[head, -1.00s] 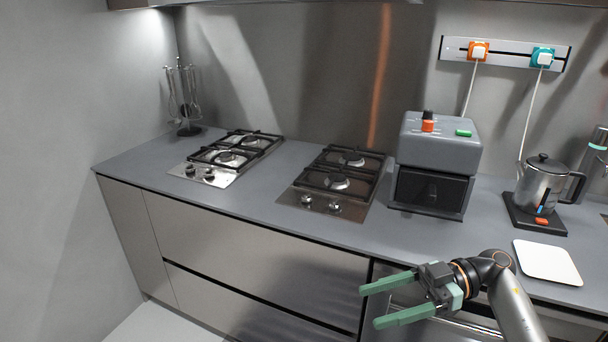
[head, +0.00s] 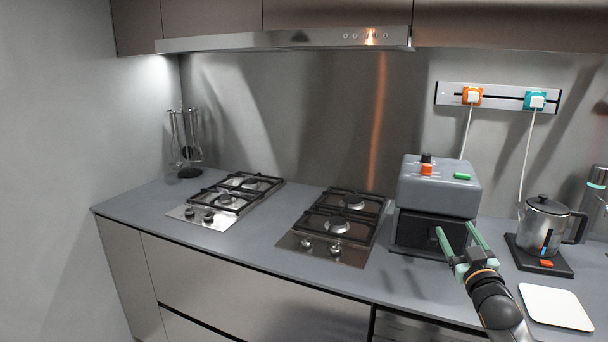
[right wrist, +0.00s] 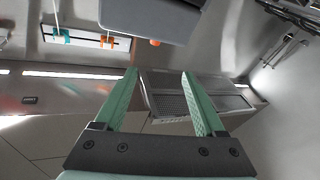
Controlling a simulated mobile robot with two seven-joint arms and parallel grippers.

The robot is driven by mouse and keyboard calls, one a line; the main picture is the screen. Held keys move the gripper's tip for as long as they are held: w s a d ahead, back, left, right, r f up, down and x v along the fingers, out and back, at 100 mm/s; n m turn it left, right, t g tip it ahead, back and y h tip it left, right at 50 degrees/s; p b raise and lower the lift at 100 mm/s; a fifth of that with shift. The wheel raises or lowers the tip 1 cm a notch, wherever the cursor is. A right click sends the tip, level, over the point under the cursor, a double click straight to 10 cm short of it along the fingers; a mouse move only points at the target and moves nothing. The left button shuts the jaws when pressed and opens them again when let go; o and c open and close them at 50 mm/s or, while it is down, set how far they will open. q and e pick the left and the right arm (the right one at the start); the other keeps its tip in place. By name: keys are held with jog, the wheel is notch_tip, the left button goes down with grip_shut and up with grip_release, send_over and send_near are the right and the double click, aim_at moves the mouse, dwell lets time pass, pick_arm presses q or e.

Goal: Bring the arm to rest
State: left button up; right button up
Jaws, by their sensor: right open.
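My right gripper (head: 455,238) is open and empty, with its green fingers pointing up and away in front of the small grey oven (head: 438,187). In the head view its fingers overlap the lower front of that oven; I cannot tell how far apart they are in depth. In the right wrist view the two green fingers (right wrist: 158,82) stand wide apart with nothing between them. My left gripper does not show in either view.
Two gas hobs (head: 336,226) (head: 226,200) are set in the grey counter (head: 258,248). A kettle (head: 546,225) stands on a dark base at the right, with a white board (head: 555,306) in front. A utensil stand (head: 189,172) is at the far left. Two plugs sit in a wall rail (head: 498,96).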

jog(key=s+a+f+g+y, duration=0.1)
jog(key=s+a+f+g, duration=0.15)
jog(key=s+f, duration=0.45)
jog(key=s+a+f+n+g, duration=0.1)
jog(key=s+a+f+g, duration=0.15)
jog(key=f, duration=0.85)
jog(key=s+a+f+g+y, duration=0.1)
jog(key=s+a+f+g, duration=0.1)
jog(key=s+a+f, duration=0.5)
jog(key=s+a+f+g, duration=0.1)
jog(key=s+f, duration=0.3)
jog(key=s, duration=0.4)
jog(key=s+a+f+g+y, duration=0.1)
jog(key=s+a+f, duration=0.2)
jog(key=s, duration=0.5)
jog(key=s+a+f+m+g, duration=0.1)
jog(key=s+f, duration=0.4)
jog(key=s, duration=0.3)
jog(key=shift+s+a+f+g, duration=0.2)
jog(key=shift+s+a+g, duration=0.05)
jog(key=shift+a+g, duration=0.15)
